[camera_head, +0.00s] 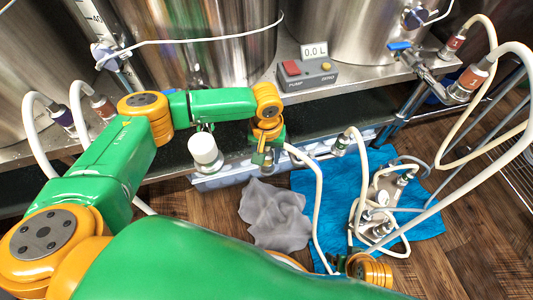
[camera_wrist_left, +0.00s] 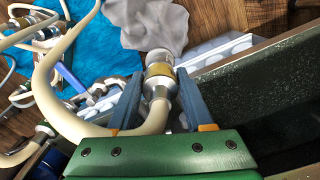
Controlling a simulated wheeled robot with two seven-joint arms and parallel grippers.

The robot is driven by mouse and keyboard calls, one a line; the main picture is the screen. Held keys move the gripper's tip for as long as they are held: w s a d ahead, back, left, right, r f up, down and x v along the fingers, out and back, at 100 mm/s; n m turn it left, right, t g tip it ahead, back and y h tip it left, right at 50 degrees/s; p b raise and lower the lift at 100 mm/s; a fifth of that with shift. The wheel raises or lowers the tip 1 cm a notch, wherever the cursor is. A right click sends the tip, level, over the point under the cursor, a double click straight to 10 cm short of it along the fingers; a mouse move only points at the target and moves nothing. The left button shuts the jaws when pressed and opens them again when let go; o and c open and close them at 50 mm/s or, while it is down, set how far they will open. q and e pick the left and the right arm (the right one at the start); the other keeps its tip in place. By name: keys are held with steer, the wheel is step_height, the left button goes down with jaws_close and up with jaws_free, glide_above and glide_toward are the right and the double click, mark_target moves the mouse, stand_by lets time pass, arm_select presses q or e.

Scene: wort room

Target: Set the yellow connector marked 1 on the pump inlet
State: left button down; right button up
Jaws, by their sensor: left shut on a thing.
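My left gripper (camera_head: 265,157) is shut on a metal hose connector with a yellow band (camera_wrist_left: 160,71), held between its two fingers in the left wrist view. A cream hose (camera_wrist_left: 62,105) leads from the connector. No number is readable on it. The pump (camera_head: 381,203) is a small metal unit on a blue towel (camera_head: 300,185), to the right of the left gripper and apart from the connector. Hoses and fittings crowd it, and I cannot tell its inlet clearly. Orange parts of my other arm show low in the head view; its fingers cannot be made out.
A grey cloth (camera_head: 275,213) lies on the wooden floor left of the towel. A green-banded hose end (camera_head: 340,145) is near the towel's back edge. A pump switch box (camera_head: 308,74) sits on the metal bench below a 0.0 L display (camera_head: 314,51). Hoses arch at the right.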

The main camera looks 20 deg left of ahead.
arm_select(q)
steer(key=shift+s+d+f+b, duration=0.1)
steer(key=shift+s+f+b, duration=0.2)
steer(key=shift+f, duration=0.25)
steer(key=shift+s+d+f+b, duration=0.1)
steer(key=shift+s+f+b, duration=0.05)
steer(key=shift+f+b, duration=0.3)
stand_by(0.6)
steer(key=shift+a+r+p, duration=0.1)
steer(key=shift+r+p, duration=0.4)
steer(key=shift+p, duration=0.35)
steer(key=shift+w+a+r+p, duration=0.3)
steer(key=shift+w+r+p, duration=0.25)
steer(key=shift+p, duration=0.7)
steer(key=shift+s+d+r+p, duration=0.1)
steer(key=shift+s+r+p, duration=0.05)
steer(key=shift+r+p, duration=0.8)
steer(key=shift+f, duration=0.2)
